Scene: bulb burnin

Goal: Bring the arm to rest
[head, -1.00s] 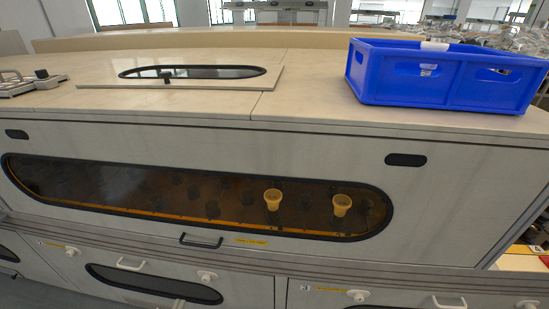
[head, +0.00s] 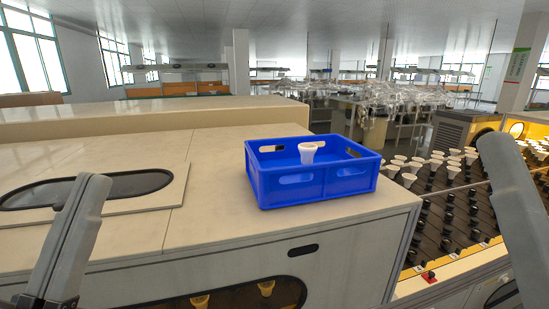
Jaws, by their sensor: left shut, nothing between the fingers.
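My left arm comes up at the left edge of the head view. The dark parts of my left gripper (head: 45,301) show at the bottom left, shut and holding nothing; its fingertips are hard to make out at the frame edge. It is in front of the cabinet, apart from the blue crate. A grey link of my right arm rises at the right edge; the right gripper is out of view. One white bulb (head: 308,152) is in the blue crate (head: 290,190) on the cabinet top.
The pale cabinet top (head: 215,215) is clear around the crate, with a dark window panel (head: 95,190) at left. At right is a rack (head: 445,215) with several white bulbs and dark sockets. Yellowish bulbs (head: 200,301) show behind the cabinet's front window.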

